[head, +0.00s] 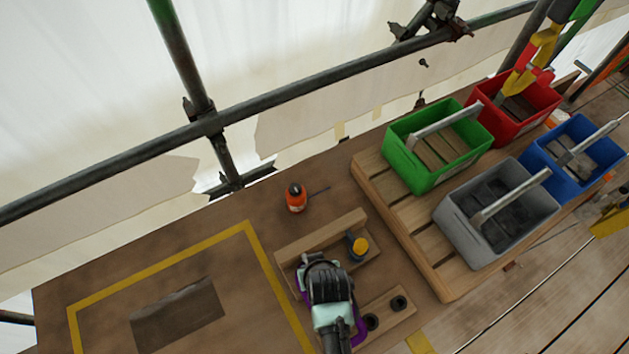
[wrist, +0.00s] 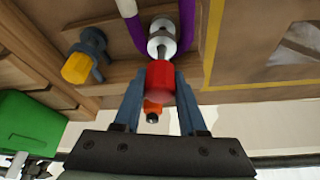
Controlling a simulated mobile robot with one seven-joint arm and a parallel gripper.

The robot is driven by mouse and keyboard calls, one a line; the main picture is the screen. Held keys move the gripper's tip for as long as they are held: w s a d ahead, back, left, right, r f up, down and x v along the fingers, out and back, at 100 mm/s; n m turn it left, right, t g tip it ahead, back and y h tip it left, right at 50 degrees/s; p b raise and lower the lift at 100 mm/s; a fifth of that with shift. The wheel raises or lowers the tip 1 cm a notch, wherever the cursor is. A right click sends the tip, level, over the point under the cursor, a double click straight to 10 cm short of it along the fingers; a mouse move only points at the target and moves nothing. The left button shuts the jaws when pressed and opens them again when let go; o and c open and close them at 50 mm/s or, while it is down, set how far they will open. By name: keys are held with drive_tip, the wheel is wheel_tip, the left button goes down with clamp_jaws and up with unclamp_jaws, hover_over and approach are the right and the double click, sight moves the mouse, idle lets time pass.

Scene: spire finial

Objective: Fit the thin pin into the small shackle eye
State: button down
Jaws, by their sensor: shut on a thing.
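In the wrist view my gripper (wrist: 160,88) has its two blue-grey fingers closed on the sides of a red cylindrical head (wrist: 160,80), apparently of a pin. I cannot tell whether any shaft sits in an eye. A yellow-headed pin (wrist: 78,68) with a grey-blue shackle-like body (wrist: 93,45) stands to the left, apart from the fingers; the yellow head also shows in the head view (head: 360,246). In the head view my arm hides the held piece.
An orange bottle (head: 296,198) stands behind the wooden holder (head: 330,234). A block with two dark rings (head: 398,303) is at the front. Green (head: 411,168), red, grey and blue crates occupy the right. A yellow-taped area (head: 180,255) at left holds a dark patch.

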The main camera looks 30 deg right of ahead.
drive_tip(key=shift+f+b, duration=1.15)
drive_tip(key=shift+f, duration=0.45)
drive_tip(key=shift+c, duration=2)
unclamp_jaws()
drive_tip(key=shift+r, duration=0.1)
drive_tip(key=v, duration=1.2)
drive_tip(key=shift+s+r+b, duration=0.25)
drive_tip(key=shift+r+b, duration=0.05)
drive_tip(key=shift+b, duration=0.05)
drive_tip(key=shift+a, duration=0.1)
